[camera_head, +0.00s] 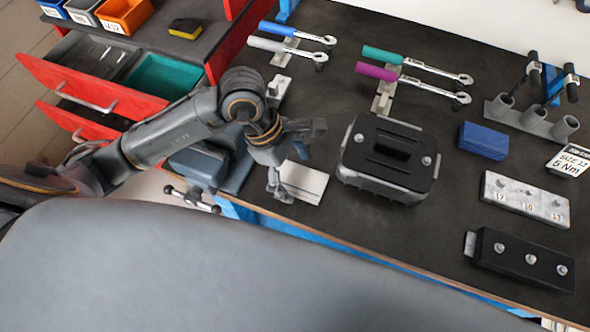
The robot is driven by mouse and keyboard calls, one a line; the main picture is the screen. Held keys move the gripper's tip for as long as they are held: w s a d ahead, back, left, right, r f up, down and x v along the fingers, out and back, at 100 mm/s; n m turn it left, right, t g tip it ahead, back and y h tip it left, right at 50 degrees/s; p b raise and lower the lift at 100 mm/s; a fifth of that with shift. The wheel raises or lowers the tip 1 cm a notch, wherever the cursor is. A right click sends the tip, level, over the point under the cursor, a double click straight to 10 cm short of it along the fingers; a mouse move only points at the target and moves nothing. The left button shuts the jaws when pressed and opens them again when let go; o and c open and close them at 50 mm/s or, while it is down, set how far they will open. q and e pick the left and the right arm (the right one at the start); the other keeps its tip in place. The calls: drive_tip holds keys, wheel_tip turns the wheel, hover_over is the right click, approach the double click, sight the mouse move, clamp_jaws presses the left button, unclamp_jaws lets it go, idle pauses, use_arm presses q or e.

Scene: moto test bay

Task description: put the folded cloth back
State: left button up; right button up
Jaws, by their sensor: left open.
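A small blue block-shaped item (484,140) lies on the dark bench top at the right; it may be the folded cloth, but its folds are too small to tell. My left gripper (296,155) is open and empty near the front edge of the bench, well to the left of the blue item. One finger points right and the other hangs down beside a pale flat plate (306,184). My right gripper is not in view.
A black case (388,152) stands between my left gripper and the blue item. Torque wrenches (414,64) lie behind it. Socket blocks (526,198) and upright holders (533,119) are at the right. Red drawers (92,92) stand open at the left.

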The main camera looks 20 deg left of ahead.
use_arm(q)
drive_tip(key=shift+r+p, duration=0.3)
drive_tip(key=shift+p, duration=0.05)
drive_tip(key=b+v, duration=0.2)
drive_tip(key=v, duration=1)
drive_tip(key=shift+b, duration=0.4)
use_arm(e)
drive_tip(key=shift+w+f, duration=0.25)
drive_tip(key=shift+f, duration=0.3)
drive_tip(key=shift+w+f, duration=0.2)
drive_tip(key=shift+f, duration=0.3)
use_arm(q)
drive_tip(key=shift+a+f, duration=0.1)
